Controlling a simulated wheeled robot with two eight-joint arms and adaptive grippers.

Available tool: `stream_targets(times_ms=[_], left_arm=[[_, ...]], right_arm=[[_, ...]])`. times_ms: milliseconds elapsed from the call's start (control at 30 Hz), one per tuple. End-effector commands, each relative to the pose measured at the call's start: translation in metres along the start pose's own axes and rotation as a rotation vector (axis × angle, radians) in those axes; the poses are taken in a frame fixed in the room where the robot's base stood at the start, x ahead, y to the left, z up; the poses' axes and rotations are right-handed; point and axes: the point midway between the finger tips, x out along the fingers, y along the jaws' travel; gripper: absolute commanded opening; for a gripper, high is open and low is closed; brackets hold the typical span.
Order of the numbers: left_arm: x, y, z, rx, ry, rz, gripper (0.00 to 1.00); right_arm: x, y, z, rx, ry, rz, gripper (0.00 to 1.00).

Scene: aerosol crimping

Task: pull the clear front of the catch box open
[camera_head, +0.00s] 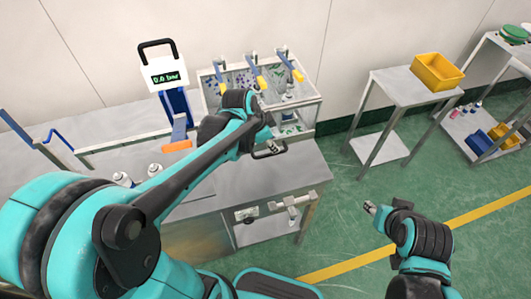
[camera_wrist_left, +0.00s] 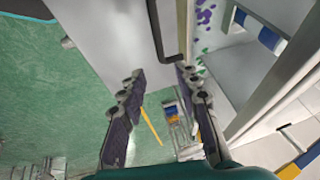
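The catch box (camera_head: 312,84) is a white-framed box with clear panels at the back of the steel table. Its side and spotted interior fill the right of the left wrist view (camera_wrist_left: 248,95). A dark bar handle (camera_wrist_left: 157,30) reaches down from the top of that view. My left gripper (camera_wrist_left: 160,76) is open, its two fingers apart, with the handle's lower end just beyond and between the tips. In the head view my left gripper (camera_head: 268,140) is at the box's front, partly covered by my arm. My right gripper (camera_head: 371,208) hangs over the floor, away from the box.
Valve handles in yellow and blue (camera_head: 256,76) stand on the box. A scale display (camera_head: 166,77) and small white-capped cans (camera_head: 154,170) are at the left. A steel stand with a yellow bin (camera_head: 437,71) is at the right. The green floor (camera_head: 400,185) between is clear.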

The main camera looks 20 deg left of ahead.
Motion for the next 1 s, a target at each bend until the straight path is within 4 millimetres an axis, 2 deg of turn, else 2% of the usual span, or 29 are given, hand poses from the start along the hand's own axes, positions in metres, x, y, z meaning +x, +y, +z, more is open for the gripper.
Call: stream_targets(times_ms=[167, 500, 600, 967, 1000], left_arm=[[0.016, -0.004, -0.002, 0.047, 0.003, 0.015, 0.33], [0.070, -0.002, -0.001, 0.046, 0.003, 0.015, 0.33], [0.080, -0.002, -0.002, 0.045, 0.003, 0.015, 0.33], [0.086, -0.003, -0.002, 0.043, 0.003, 0.014, 0.33], [0.086, -0.003, -0.002, 0.044, 0.003, 0.014, 0.27]], right_arm=[[0.004, 0.000, 0.002, 0.000, 0.000, 0.000, 0.40], [0.023, 0.000, 0.016, 0.000, 0.000, 0.000, 0.40], [0.026, 0.000, 0.019, 0.000, 0.000, 0.000, 0.40], [0.027, 0.000, 0.019, 0.000, 0.000, 0.000, 0.40], [0.027, 0.000, 0.019, 0.000, 0.000, 0.000, 0.40]])
